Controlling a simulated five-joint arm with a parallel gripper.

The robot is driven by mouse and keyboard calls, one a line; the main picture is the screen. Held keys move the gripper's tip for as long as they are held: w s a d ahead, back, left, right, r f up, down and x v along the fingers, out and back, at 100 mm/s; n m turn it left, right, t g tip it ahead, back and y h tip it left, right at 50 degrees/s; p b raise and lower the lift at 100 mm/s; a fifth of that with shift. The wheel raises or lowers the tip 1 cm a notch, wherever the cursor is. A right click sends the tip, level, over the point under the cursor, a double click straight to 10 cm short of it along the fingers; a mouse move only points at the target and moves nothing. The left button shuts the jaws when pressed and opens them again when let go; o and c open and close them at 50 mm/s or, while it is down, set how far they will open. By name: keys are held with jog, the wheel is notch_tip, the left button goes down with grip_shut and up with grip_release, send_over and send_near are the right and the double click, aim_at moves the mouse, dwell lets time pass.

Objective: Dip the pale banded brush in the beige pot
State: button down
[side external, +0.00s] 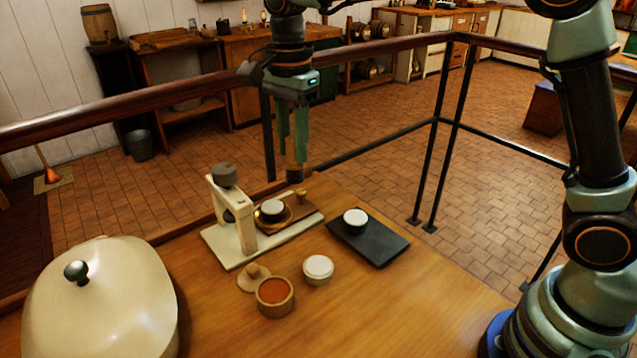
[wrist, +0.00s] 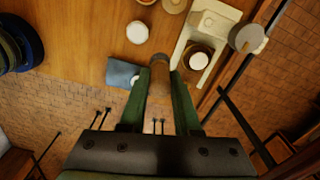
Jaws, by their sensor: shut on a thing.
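My gripper (side external: 293,135) is raised in the side view, above the table's far edge, with its fingers pointing down. It is shut on the brush (wrist: 160,82), a brown, round-ended stick with a paler part, seen between the fingers in the wrist view. Its lower end (side external: 295,168) shows as a dark brown stub under the fingertips. A small beige pot (side external: 318,270) with a whitish top stands on the table, well below and nearer than the gripper. It also shows in the wrist view (wrist: 137,32).
A tan pot with orange contents (side external: 275,297) stands beside a round wooden lid (side external: 253,279). A cream stand (side external: 232,220) rises at the left. A dark slate (side external: 380,245) bears a white-topped pot (side external: 355,220). A large cream lidded vessel (side external: 100,300) fills the front left. A rail runs behind.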

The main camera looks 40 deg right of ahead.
jog(key=shift+s+a+f, duration=1.1)
jog(key=shift+a+f, duration=0.6)
jog(key=shift+f, duration=0.85)
jog(key=shift+s+a+f, duration=1.15)
jog(key=shift+a+f, duration=0.55)
jog(key=shift+f, duration=0.85)
jog(key=shift+s+a+f, duration=1.1)
jog(key=shift+a+f, duration=0.6)
jog(key=shift+f, duration=0.85)
jog(key=shift+f, duration=0.6)
jog(key=shift+r, duration=0.1)
notch_tip(320, 180, up, 7)
jog(key=s+d+r+n, duration=0.1)
jog(key=s+d+n, duration=0.1)
jog(key=d+n, duration=0.5)
jog(key=s+d+r+n, duration=0.2)
jog(key=d+n, duration=0.6)
jog(key=d, duration=0.9)
jog(key=shift+d+r, duration=0.2)
jog(key=shift+r, duration=0.05)
